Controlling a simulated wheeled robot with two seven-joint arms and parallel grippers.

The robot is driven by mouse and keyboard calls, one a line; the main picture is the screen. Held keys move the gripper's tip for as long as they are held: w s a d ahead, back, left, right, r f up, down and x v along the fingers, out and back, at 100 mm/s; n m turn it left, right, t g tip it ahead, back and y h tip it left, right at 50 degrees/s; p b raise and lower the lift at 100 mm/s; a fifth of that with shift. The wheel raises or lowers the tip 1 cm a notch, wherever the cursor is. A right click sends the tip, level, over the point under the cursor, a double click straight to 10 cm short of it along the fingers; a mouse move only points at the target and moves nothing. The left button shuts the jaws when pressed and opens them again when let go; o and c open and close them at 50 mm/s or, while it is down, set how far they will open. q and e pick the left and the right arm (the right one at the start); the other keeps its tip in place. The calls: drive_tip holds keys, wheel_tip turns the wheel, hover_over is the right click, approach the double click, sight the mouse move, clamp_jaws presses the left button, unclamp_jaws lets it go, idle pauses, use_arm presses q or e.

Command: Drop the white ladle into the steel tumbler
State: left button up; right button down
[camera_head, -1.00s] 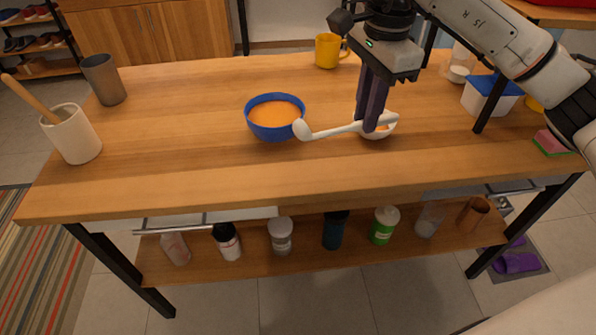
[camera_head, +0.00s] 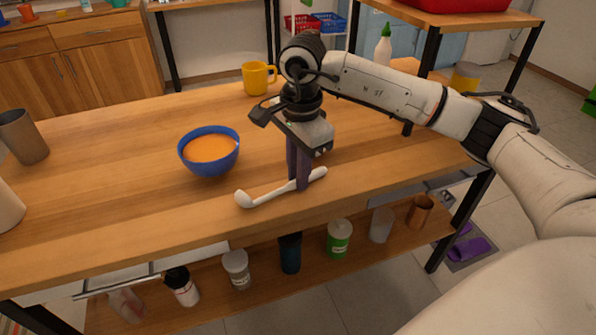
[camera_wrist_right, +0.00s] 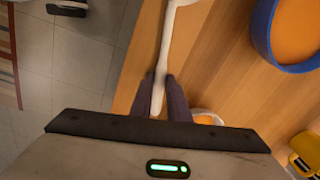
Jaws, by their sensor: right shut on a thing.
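The white ladle (camera_head: 268,193) is held by its handle in my right gripper (camera_head: 299,184), over the front part of the table. Its scoop end points left and its handle end sticks out to the right. In the right wrist view the ladle (camera_wrist_right: 167,40) runs away from between the two fingers of my right gripper (camera_wrist_right: 161,98). The steel tumbler (camera_head: 24,138) stands upright at the table's left, far from the gripper and cut by the picture edge. I cannot see inside it. My left gripper is out of view.
A blue bowl (camera_head: 209,153) of orange content stands between the tumbler and my right gripper. A beige cup (camera_head: 8,208) is at the left edge. A yellow mug (camera_head: 257,78) is at the back. A small white bowl (camera_wrist_right: 207,117) is near the gripper. Several containers stand on the lower shelf.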

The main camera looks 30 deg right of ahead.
drive_tip(key=c, duration=1.7)
unclamp_jaws()
drive_tip(key=shift+f, duration=0.15)
